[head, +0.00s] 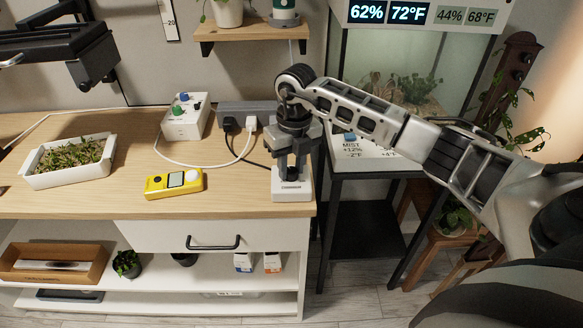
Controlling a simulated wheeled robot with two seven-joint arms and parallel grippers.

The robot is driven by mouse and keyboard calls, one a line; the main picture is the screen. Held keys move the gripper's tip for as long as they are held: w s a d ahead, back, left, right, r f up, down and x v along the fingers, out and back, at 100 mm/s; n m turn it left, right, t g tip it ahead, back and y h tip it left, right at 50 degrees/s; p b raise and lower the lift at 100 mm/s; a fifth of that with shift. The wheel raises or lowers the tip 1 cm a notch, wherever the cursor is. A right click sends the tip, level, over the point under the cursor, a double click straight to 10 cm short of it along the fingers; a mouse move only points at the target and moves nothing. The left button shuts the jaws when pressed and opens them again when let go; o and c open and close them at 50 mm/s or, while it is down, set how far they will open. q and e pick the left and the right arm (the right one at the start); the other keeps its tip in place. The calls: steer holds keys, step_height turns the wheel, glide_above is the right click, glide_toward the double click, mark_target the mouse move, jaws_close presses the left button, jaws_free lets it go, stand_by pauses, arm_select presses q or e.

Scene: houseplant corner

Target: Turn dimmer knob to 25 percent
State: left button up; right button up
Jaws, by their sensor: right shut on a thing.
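My left gripper is not in view.
On the counter are a yellow meter (174,184), a white seedling tray (68,162), a white control box (186,118) with green and blue knobs, and a grey power strip (246,115) with cables. A glass terrarium (400,75) stands behind my right arm.

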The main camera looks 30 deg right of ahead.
mark_target(292, 167)
steer(key=n+b, duration=0.1)
steer(key=n, duration=0.3)
steer(key=shift+w+b, duration=0.1)
steer(key=shift+b, duration=0.2)
steer(key=shift+r+n+b, duration=0.1)
steer(key=shift+n+b, duration=0.3)
steer(key=shift+n, duration=1.1)
steer(key=o, duration=1)
steer(key=r, duration=1.6)
steer(key=shift+w+d, duration=0.2)
steer(key=shift+d, duration=0.1)
steer(key=shift+f, duration=0.1)
